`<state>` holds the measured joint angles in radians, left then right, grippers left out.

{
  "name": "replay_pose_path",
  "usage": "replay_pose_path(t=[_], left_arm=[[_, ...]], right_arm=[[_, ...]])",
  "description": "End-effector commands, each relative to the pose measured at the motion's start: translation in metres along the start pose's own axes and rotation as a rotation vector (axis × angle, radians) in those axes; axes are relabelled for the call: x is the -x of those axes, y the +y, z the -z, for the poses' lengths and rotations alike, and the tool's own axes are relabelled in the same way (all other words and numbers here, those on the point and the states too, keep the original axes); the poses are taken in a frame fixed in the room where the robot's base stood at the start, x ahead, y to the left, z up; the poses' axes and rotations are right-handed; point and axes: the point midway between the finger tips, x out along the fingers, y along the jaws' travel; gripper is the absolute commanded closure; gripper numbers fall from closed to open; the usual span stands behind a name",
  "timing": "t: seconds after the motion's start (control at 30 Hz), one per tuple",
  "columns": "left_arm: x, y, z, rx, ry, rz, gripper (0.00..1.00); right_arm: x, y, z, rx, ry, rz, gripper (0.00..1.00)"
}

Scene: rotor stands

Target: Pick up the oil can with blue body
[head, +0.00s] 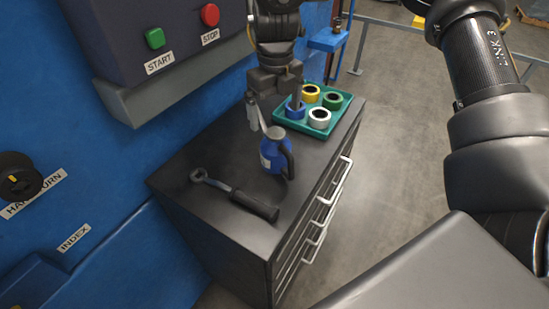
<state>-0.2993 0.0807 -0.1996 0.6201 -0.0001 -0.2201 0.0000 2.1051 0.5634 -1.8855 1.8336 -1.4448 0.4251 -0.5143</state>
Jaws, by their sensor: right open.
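The oil can with a blue body (272,155) stands upright on the dark top of a drawer cabinet. My right gripper (275,108) points down just behind and above the can in the picture. Its two fingers are spread apart, with nothing seen between them except part of the spout's line of sight. I cannot tell whether it touches the can. My left gripper is not in view.
The cabinet (187,202) also bears a wrench-like tool with a black grip (254,204) in front of the can. Behind stands a teal tray (318,134) with several coloured rings. A START/STOP box (165,62) overhangs at left. Drawer handles (316,238) stick out at right.

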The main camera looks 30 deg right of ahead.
Motion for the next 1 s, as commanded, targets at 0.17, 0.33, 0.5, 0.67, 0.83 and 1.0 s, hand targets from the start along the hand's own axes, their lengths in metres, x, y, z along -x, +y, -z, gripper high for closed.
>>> replay_pose_path(t=[0.17,0.33,0.5,0.67,0.83,1.0], left_arm=[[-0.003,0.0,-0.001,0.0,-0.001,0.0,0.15],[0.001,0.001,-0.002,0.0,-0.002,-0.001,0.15],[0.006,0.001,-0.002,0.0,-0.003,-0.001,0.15],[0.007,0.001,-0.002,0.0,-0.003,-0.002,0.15],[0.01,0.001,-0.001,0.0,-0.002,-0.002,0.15],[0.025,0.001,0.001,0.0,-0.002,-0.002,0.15]], right_arm=[[-0.003,0.0,0.0,0.0,0.0,0.001,0.03],[-0.021,0.0,0.001,0.0,0.004,0.002,0.03],[-0.047,0.0,0.001,-0.001,0.002,0.001,0.03],[-0.058,-0.001,0.001,-0.002,-0.001,0.001,0.03],[-0.062,0.0,0.002,-0.002,0.001,0.0,0.03],[-0.084,0.004,0.004,-0.001,0.004,0.001,0.03]])
